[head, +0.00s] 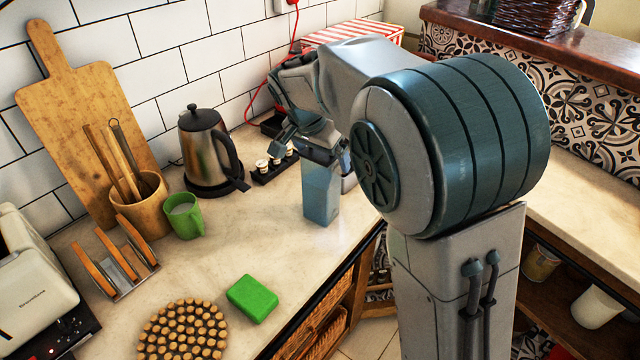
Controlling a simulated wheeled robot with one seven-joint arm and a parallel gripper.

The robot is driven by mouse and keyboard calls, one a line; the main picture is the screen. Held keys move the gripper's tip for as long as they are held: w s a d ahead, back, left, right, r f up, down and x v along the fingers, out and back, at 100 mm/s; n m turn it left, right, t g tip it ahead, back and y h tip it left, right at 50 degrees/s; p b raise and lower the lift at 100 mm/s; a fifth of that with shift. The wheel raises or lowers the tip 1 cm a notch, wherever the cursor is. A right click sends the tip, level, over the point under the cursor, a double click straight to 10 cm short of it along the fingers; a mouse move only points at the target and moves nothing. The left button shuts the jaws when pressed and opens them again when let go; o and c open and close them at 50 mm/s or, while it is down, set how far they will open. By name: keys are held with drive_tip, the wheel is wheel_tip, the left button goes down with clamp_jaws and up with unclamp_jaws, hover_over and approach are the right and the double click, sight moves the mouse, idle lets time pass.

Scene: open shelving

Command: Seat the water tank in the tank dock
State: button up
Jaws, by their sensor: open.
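The water tank (321,198) is a blue-grey, see-through upright box. It stands on the counter near its front edge, right of the middle. My gripper (316,146) is at the top of the tank, with its open fingers to either side of the upper end. I cannot tell whether the fingers touch it. The tank dock cannot be made out clearly; my arm covers much of the area behind the tank.
A kettle (205,150) and a black tray of small pods (272,167) stand left of the tank. A green mug (184,216), a green block (252,298) and a round trivet (182,330) are further left. Clear counter (245,225) lies between them.

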drive_tip(key=c, duration=2)
drive_tip(key=shift+o, duration=0.2)
drive_tip(key=shift+r, duration=0.15)
